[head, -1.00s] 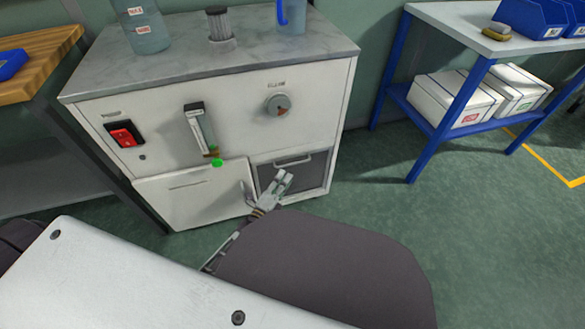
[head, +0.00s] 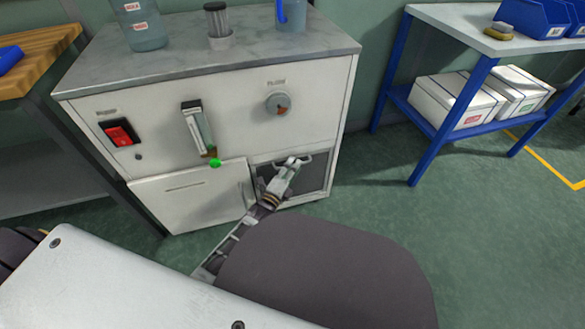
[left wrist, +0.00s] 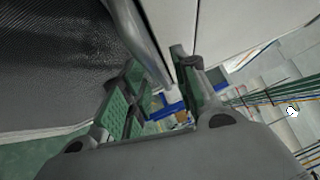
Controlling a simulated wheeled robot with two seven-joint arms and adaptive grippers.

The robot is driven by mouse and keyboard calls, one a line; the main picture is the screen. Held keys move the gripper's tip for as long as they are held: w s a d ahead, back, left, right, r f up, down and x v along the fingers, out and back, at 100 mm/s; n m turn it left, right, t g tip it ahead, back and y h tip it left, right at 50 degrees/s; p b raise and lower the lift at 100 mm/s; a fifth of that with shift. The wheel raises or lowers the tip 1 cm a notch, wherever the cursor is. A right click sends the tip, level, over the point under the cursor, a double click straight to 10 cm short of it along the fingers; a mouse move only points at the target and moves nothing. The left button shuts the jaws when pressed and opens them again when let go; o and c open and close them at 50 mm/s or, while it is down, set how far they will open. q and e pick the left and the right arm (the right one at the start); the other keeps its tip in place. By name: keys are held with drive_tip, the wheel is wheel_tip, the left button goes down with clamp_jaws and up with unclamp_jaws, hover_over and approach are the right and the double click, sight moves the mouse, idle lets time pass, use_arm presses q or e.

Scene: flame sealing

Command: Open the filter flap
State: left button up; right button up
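The filter flap (head: 312,181) is the dark grey mesh panel at the lower right of the white cabinet's front. It looks closed; a slight gap would be hard to tell. Its light metal bar handle (head: 309,160) runs along the top, partly hidden by my left gripper (head: 296,164). In the left wrist view the handle (left wrist: 142,38) passes between the two green-padded fingers of my left gripper (left wrist: 158,88). The fingers stand apart, with a visible space beside the bar; whether either touches it is unclear. My right gripper is not in view.
The white cabinet (head: 250,130) bears a red switch (head: 121,132), a gauge tube (head: 198,128) and a round knob (head: 278,103). A white door (head: 190,205) is left of the flap. A blue-legged shelf table (head: 470,100) stands at right, with open floor between.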

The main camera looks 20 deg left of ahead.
use_arm(q)
clamp_jaws()
drive_tip(key=shift+s+d, duration=0.1)
drive_tip(key=shift+s, duration=0.1)
idle(0.4)
